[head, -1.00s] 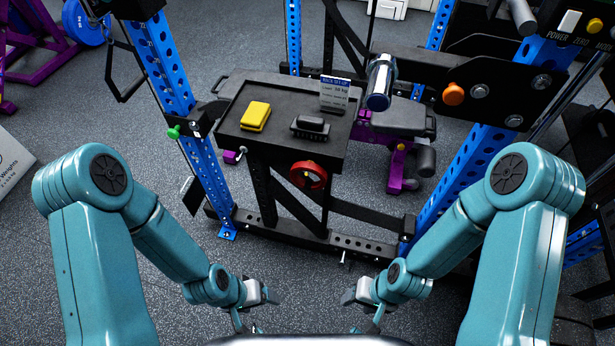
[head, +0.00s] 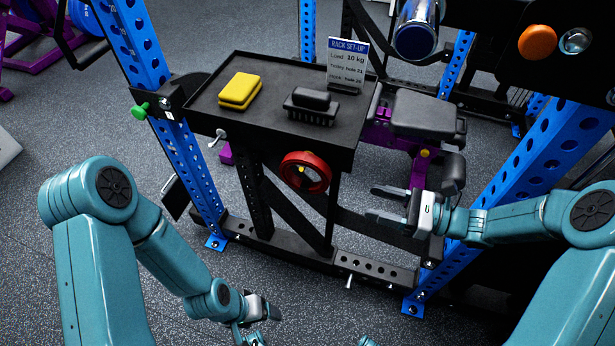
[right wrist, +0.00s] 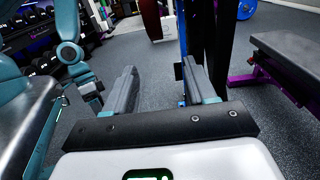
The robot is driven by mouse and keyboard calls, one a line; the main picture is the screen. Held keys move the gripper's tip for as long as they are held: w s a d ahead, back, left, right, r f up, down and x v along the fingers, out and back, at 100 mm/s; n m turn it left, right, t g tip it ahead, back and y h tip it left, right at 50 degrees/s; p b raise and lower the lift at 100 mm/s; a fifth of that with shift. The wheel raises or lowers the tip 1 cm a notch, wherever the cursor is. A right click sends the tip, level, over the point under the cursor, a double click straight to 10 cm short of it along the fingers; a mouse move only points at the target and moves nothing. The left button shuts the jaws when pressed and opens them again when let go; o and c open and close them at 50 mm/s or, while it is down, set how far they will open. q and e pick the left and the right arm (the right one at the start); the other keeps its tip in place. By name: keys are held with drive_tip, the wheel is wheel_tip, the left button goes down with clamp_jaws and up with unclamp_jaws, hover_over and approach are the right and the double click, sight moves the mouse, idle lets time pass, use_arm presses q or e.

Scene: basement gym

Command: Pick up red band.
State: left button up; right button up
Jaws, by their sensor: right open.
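The red band (head: 305,172) is a thick red ring on a small peg with a yellow tip, below the front edge of the black tray (head: 215,126). My right gripper (head: 376,203) is open and empty, to the right of the band and slightly lower, with its fingers pointing left and a gap between them and the band. Its two spread fingers also show in the right wrist view (right wrist: 158,82). I cannot make out the band for sure there. My left gripper (head: 268,312) is low near the floor, apart from the band; its jaw state is unclear.
On the tray are a yellow block (head: 240,91), a black brush (head: 311,105) and a rack set-up sign (head: 347,64). Blue uprights (head: 172,120) stand left and right (head: 510,165). A black base beam (head: 350,264) runs below. A bench (head: 425,112) stands behind.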

approach(314, 187)
drive_tip(key=w+x, duration=0.1)
drive_tip(key=x, duration=1)
drive_tip(key=shift+s+a+f+b, duration=0.25)
drive_tip(key=shift+a+f+b, duration=0.05)
drive_tip(key=shift+a+b, duration=0.1)
drive_tip(key=shift+d, duration=0.1)
clamp_jaws()
